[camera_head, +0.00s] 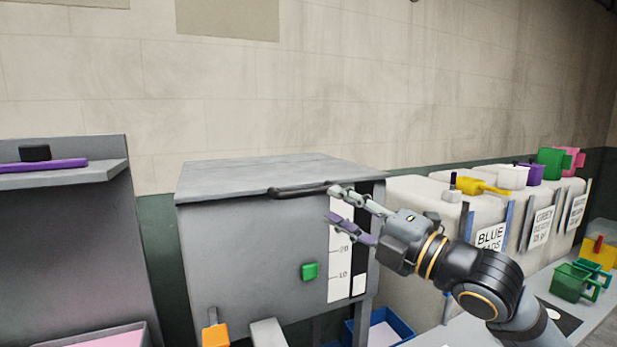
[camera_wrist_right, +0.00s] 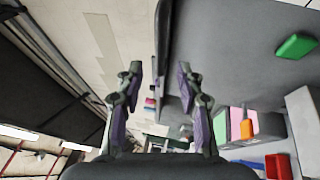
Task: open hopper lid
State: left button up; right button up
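The grey hopper (camera_head: 265,250) stands in the middle of the head view. Its flat grey lid (camera_head: 260,172) lies shut on top. A dark bar handle (camera_head: 298,190) runs along the lid's front edge. My right gripper (camera_head: 333,204) is open at the right end of this handle, one finger at handle height and one below. In the right wrist view, my right gripper (camera_wrist_right: 160,82) has its fingers apart, with the dark handle (camera_wrist_right: 163,40) lined up between and beyond the tips. Contact cannot be told. My left gripper is not in view.
The hopper front has a green button (camera_head: 310,271) and a white level scale (camera_head: 341,250). Pale labelled bins (camera_head: 410,200) stand to the right, with coloured scoops on top. A grey shelf unit (camera_head: 75,230) is at left. The space above the lid is clear.

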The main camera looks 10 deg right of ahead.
aim_at(312, 194)
jog(key=shift+w+a+r+p, duration=0.25)
jog(key=shift+w+r+p, duration=0.15)
jog(key=shift+w+p, duration=0.15)
jog(key=p+x, duration=0.3)
jog(key=x, duration=0.2)
jog(key=shift+a+f, duration=0.1)
jog(key=shift+a, duration=0.05)
jog(key=shift+w+a, duration=0.4)
jog(key=shift+w, duration=0.2)
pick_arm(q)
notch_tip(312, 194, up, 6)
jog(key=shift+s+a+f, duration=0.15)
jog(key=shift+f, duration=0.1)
pick_arm(e)
jog(key=shift+f, duration=0.1)
jog(key=shift+c, duration=0.2)
grip_shut()
